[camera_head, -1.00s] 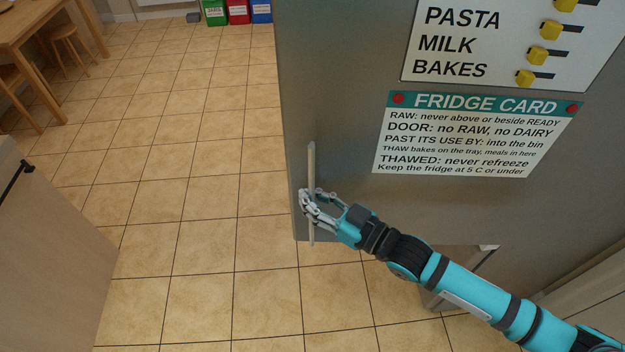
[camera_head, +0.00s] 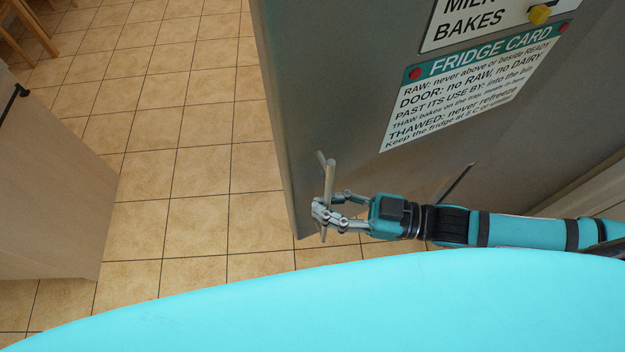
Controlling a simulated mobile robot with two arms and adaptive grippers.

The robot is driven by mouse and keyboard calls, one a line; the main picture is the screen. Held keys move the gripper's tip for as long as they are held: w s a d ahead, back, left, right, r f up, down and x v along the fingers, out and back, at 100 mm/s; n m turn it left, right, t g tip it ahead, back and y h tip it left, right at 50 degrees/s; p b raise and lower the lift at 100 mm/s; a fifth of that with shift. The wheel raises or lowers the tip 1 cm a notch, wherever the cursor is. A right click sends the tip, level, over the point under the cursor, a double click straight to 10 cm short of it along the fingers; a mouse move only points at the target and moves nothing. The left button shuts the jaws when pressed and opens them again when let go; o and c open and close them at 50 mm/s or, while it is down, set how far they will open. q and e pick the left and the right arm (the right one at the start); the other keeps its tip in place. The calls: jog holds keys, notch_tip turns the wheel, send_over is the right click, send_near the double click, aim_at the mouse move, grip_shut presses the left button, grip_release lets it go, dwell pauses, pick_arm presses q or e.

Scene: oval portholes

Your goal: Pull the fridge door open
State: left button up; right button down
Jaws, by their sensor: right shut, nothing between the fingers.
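The grey fridge door (camera_head: 330,80) fills the upper middle and right of the head view. Its upright bar handle (camera_head: 329,172) stands near the door's left edge. My right gripper (camera_head: 322,213) comes in from the right, with its fingertips at the lower part of the handle. The fingers overlap the bar in the picture but are shut with nothing held between them. Whether they touch the bar is unclear. No gap at the door's edge can be made out. My left gripper is not in view.
A fridge card (camera_head: 470,85) and a second sign (camera_head: 480,22) are on the door. A pale cabinet (camera_head: 50,180) stands at the left. Tiled floor (camera_head: 190,120) lies clear between. A large cyan part of mine covers the bottom.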

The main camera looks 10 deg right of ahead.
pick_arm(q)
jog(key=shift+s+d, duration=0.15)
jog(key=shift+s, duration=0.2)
pick_arm(e)
jog(key=shift+n+g, duration=0.5)
jog(key=shift+g, duration=0.2)
jog(key=shift+s+d+f, duration=0.1)
jog(key=shift+s+d, duration=0.2)
jog(key=shift+s, duration=0.4)
jog(key=shift+s+d+f, duration=0.1)
jog(key=shift+s+d, duration=0.25)
jog(key=shift+s, duration=0.3)
jog(key=shift+s+d+f, duration=0.1)
jog(key=shift+s+d, duration=0.2)
jog(key=shift+s, duration=0.4)
jog(key=c, duration=2)
grip_release()
jog(key=o, duration=0.4)
jog(key=shift+r, duration=0.1)
jog(key=shift+c, duration=0.2)
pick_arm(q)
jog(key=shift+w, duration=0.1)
pick_arm(e)
jog(key=shift+r+y, duration=0.1)
jog(key=shift+y, duration=0.2)
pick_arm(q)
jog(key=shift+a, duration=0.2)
pick_arm(e)
jog(key=shift+a, duration=0.1)
